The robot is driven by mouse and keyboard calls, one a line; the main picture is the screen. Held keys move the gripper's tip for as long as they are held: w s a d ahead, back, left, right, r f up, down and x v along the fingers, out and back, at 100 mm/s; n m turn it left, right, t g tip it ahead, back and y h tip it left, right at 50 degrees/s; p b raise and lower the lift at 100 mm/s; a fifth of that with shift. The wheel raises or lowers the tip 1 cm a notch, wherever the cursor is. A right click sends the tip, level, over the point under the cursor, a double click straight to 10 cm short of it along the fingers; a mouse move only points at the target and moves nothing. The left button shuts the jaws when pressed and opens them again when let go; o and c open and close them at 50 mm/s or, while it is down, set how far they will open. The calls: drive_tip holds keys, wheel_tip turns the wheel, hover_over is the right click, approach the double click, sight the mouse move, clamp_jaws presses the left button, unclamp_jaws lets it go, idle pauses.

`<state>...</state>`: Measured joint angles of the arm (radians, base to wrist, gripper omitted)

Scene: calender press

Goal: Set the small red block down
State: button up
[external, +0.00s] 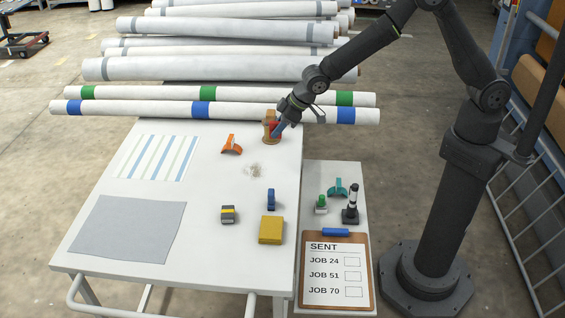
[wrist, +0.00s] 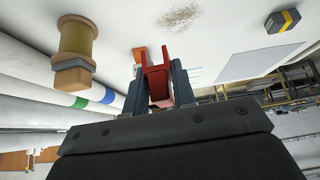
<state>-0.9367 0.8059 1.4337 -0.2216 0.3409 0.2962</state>
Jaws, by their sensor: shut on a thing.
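The small red block (wrist: 158,80) is between the two fingers of my gripper (wrist: 158,88) in the wrist view. It has two upright prongs with a gap between them. My gripper is shut on it. In the external view my gripper (external: 279,128) is at the back right of the white table (external: 215,185), close to a tan spool (external: 267,117). A little of the red block (external: 274,127) shows there, mostly hidden by the gripper. I cannot tell whether the block touches the table.
The spool (wrist: 76,40) stands beside my gripper. An orange arched piece (external: 231,145) lies left of it. A pale scrap pile (external: 254,170), blue block (external: 271,199), grey-yellow block (external: 228,214) and yellow pad (external: 271,230) are nearer. Long white rolls (external: 150,108) lie behind the table.

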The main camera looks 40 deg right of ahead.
drive_tip(key=d, duration=0.6)
drive_tip(key=s+a+f, duration=0.1)
drive_tip(key=a+f, duration=0.1)
drive_tip(key=a, duration=0.1)
drive_tip(key=s+a+f, duration=0.2)
drive_tip(key=a, duration=0.1)
drive_tip(key=s+a+f, duration=0.1)
drive_tip(key=a+f, duration=0.2)
drive_tip(key=a, duration=0.1)
drive_tip(key=shift+s, duration=0.3)
drive_tip(key=shift+f, duration=2.05)
drive_tip(key=o, duration=0.5)
drive_tip(key=shift+f, duration=0.15)
drive_tip(key=o, duration=0.5)
